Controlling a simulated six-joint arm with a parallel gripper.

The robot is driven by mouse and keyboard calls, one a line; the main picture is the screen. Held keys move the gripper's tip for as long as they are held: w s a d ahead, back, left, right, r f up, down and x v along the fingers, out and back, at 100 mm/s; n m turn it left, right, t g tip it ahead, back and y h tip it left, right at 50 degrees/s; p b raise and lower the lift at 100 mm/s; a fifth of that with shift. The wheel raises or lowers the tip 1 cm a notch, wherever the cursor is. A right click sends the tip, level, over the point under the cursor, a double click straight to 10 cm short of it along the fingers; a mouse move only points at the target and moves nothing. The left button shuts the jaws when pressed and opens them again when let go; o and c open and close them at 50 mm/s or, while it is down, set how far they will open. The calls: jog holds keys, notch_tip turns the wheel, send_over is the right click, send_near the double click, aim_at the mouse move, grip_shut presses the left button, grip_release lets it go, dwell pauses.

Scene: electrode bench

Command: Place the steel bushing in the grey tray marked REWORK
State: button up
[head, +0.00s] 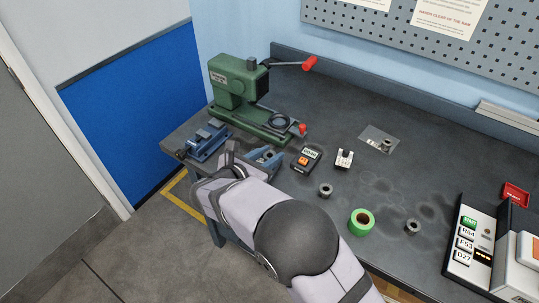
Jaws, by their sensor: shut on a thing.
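My gripper (229,158) is at the far end of my arm, over the left front edge of the bench, near the blue vise. Its fingers are largely hidden behind my wrist. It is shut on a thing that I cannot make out. Steel bushing-like rings stand on the bench: one (326,190) right of my arm, one (412,227) farther right, and one (386,145) on a pale flat piece (374,137) towards the back. I cannot make out a grey tray with the mark REWORK.
A green press (238,85) with a red-knobbed lever stands at the back left. A blue vise (205,140) and another blue-grey item (266,156) flank my gripper. Green tape (361,222), a small red tray (515,192) and a labelled panel (466,240) are on the right.

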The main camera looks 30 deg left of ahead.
jog(key=shift+f, duration=0.3)
jog(key=shift+f+b, duration=0.35)
jog(key=shift+f, duration=0.1)
jog(key=shift+f, duration=0.2)
jog(key=o, duration=1.1)
jog(key=shift+r, duration=0.2)
jog(key=shift+r+p, duration=0.55)
jog(key=shift+r, duration=0.1)
jog(key=b+v, duration=0.2)
jog(key=v, duration=1)
jog(key=shift+f+b, duration=0.25)
jog(key=shift+b, duration=0.15)
